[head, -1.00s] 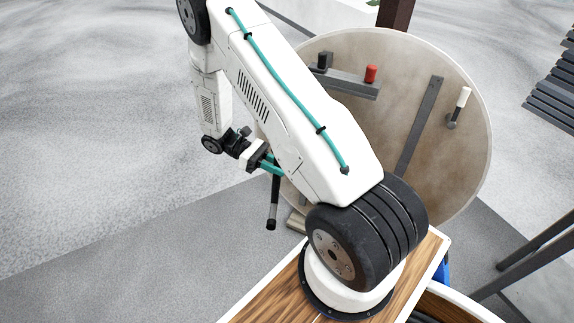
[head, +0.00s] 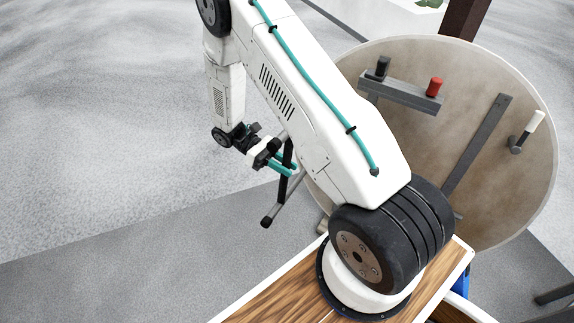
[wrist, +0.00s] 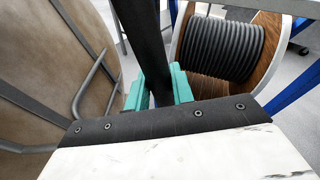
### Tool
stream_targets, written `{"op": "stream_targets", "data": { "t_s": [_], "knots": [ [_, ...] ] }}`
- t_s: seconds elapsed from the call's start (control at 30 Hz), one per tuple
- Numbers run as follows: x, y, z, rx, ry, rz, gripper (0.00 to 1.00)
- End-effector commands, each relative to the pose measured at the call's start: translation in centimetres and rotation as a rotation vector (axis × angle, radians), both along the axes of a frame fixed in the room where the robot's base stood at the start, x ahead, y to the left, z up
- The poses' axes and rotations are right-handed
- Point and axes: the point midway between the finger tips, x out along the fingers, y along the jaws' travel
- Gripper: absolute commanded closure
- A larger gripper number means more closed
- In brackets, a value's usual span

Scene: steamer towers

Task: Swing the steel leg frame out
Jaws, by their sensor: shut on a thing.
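A large round tabletop (head: 400,150) stands tilted on edge behind my arm, its brown underside showing. In the head view a leg frame (head: 283,195) of dark and grey bars sticks out to the left of it, partly hidden by my arm. My gripper (head: 288,168) is shut on a dark bar of this frame. In the wrist view the teal fingers of my gripper (wrist: 157,86) sit on both sides of the dark bar (wrist: 143,40). A bent grey tube (wrist: 87,75) shows beside the tabletop underside (wrist: 30,55); whether it joins the held bar is hidden.
The underside carries a red knob (head: 435,87), a black knob (head: 382,67), a white-gripped lever (head: 533,123) and a flat steel bar (head: 478,143). A wooden spool of black cable (wrist: 222,48) is at right in the wrist view. The floor left of my gripper is clear.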

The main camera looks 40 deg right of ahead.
Motion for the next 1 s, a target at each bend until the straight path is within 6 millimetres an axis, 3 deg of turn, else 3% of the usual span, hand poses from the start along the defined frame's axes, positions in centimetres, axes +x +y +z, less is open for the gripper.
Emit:
{"op": "stream_targets", "data": {
  "t_s": [0.03,0.07,0.13,0.47,1.0],
  "knots": [
    [0.2,-0.1,0.1,-0.002,-0.004,0.005,1.00],
    [0.2,-0.1,0.1,-0.002,-0.004,0.005,0.74],
    [0.2,-0.1,0.1,-0.002,-0.004,0.005,0.56],
    [0.4,0.1,0.1,-0.001,-0.003,0.004,0.56],
    [7.0,2.5,1.6,-0.002,-0.004,0.003,0.56]
  ]
}}
